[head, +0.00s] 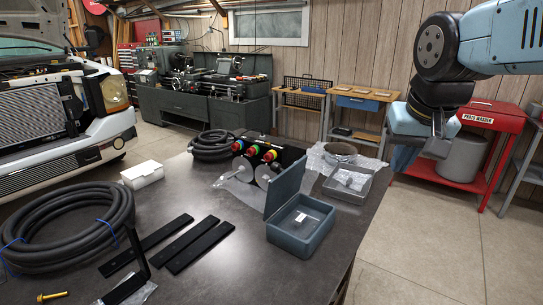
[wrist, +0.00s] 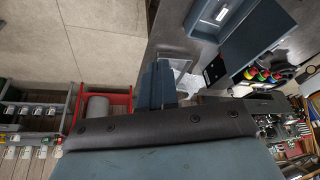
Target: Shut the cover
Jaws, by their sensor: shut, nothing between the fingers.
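A grey-blue metal box (head: 301,229) stands near the right edge of the dark table, with a small pale item inside. Its hinged cover (head: 288,186) stands open, tilted up on the box's left-back side. The wrist view shows the box (wrist: 200,22) at the top and its cover (wrist: 258,40) to the right of it. My gripper (head: 439,128) is in the air beyond the table's right edge, above and to the right of the box, apart from it. Its fingers (wrist: 158,72) are shut and empty in the wrist view.
A grey tray (head: 347,186) and plastic wrap lie behind the box. A unit with coloured connectors (head: 268,152) stands behind the cover. A hose coil (head: 70,225) and black bars (head: 172,240) lie left. A red parts washer (head: 487,130) stands right, beyond open floor.

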